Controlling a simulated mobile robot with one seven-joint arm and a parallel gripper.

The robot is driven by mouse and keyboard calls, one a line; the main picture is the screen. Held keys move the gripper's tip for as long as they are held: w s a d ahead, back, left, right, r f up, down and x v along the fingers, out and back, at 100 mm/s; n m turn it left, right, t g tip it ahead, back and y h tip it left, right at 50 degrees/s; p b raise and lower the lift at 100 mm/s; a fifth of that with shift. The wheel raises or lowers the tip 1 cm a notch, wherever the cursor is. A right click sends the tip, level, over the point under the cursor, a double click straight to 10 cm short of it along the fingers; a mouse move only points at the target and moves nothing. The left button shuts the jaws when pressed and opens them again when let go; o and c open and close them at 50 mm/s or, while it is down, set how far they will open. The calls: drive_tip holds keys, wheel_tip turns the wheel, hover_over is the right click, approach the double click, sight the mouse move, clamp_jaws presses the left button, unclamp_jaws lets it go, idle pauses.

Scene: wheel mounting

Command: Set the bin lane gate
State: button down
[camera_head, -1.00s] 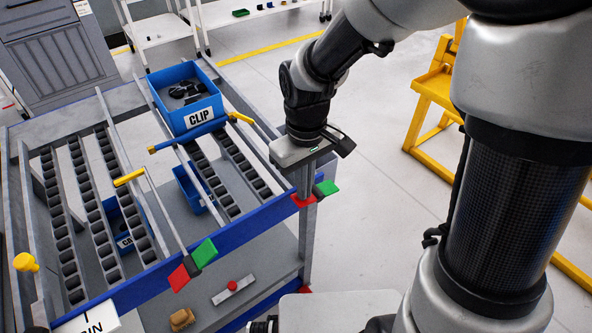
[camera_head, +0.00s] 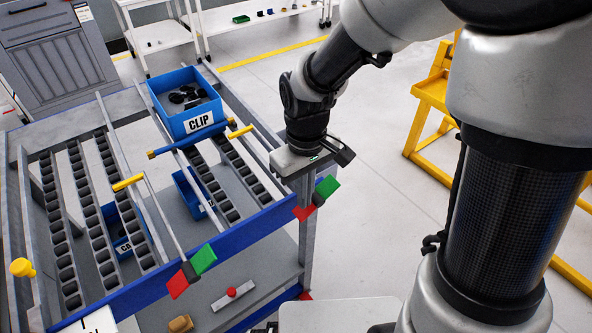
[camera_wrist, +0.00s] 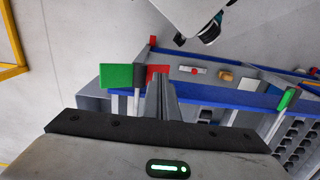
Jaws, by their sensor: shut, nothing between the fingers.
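The right gate has a red and green flag (camera_head: 327,188) at the rack's front rail and a rod running back to a yellow paddle (camera_head: 240,131) beside the blue crossbar (camera_head: 187,141). My gripper (camera_head: 304,192) points down at the flag, partly in front of it. In the wrist view, its shut fingers (camera_wrist: 163,98) are empty and near the flag's red plate (camera_wrist: 158,72); contact cannot be told. The flag's green plate (camera_wrist: 116,76) is left of them. The left gate has a similar flag (camera_head: 192,271) and a yellow paddle (camera_head: 128,183).
A blue CLIP bin (camera_head: 188,101) sits on the rack behind the crossbar. Other blue bins (camera_head: 190,193) are lower. A yellow knob (camera_head: 21,267) is at the left. A red button box (camera_head: 232,294) is on the lower shelf. A yellow stand (camera_head: 432,92) is at the right.

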wheel_tip(320, 180, up, 8)
drive_tip(key=p, duration=0.6)
drive_tip(key=shift+r, duration=0.25)
drive_tip(key=s+d+r+m+t+p, duration=0.2)
drive_tip(key=s+d+r, duration=0.1)
drive_tip(key=r, duration=0.5)
drive_tip(key=s+d+r+m+t+p, duration=0.1)
drive_tip(key=s+d+r+m+p, duration=0.1)
drive_tip(key=r, duration=0.6)
drive_tip(key=s+d+r+m+t+p, duration=0.2)
drive_tip(key=s+d+r, duration=0.3)
drive_tip(key=r, duration=0.3)
drive_tip(key=shift+s+d+m+t+p, duration=0.15)
drive_tip(key=shift+d+m+t+p, duration=0.2)
drive_tip(key=shift+p, duration=0.4)
